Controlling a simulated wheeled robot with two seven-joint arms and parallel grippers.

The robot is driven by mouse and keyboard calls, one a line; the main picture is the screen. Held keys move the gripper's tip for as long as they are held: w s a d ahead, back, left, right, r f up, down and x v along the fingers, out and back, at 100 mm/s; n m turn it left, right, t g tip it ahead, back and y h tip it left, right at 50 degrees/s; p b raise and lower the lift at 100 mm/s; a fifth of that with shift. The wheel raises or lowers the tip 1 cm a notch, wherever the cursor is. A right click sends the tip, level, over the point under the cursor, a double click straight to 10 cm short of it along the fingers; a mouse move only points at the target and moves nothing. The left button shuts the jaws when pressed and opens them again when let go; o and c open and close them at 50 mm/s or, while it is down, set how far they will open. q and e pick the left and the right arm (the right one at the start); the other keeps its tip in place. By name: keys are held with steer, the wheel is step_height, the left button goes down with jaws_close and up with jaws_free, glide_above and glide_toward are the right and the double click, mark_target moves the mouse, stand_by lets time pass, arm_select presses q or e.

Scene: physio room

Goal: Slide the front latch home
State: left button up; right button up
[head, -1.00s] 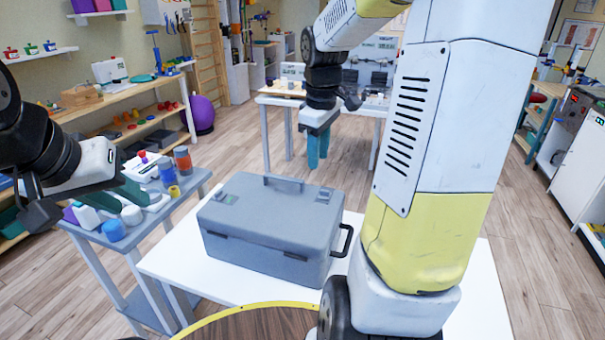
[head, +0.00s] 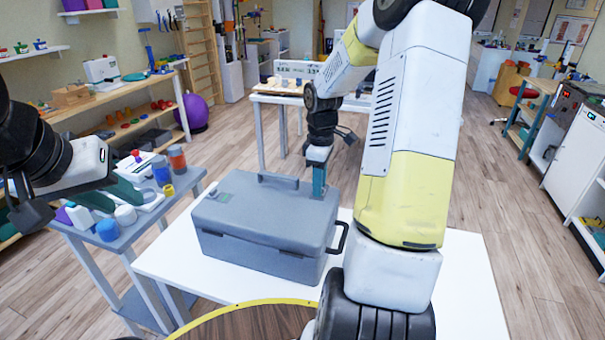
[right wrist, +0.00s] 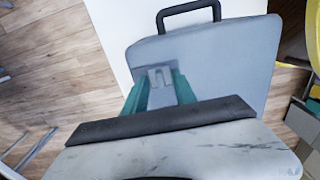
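A grey case (head: 265,222) stands shut on the white table. Another pale latch plate with a notch (right wrist: 160,82) shows in the right wrist view, between the teal fingers of my right gripper (right wrist: 158,92). In the head view my right gripper (head: 319,182) points down at the lid's far right part and hides that latch. Its fingers are apart on either side of the plate; contact is unclear. My left gripper (head: 110,197) hangs over the side table at left, its teal fingers apart and empty.
The case has a top handle (head: 279,180) and a black side handle (head: 338,238). The side table (head: 140,225) at left holds bottles and several small items. Free white tabletop (head: 455,285) lies right of the case.

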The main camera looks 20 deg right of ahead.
steer(key=shift+c, duration=0.4)
jaws_close()
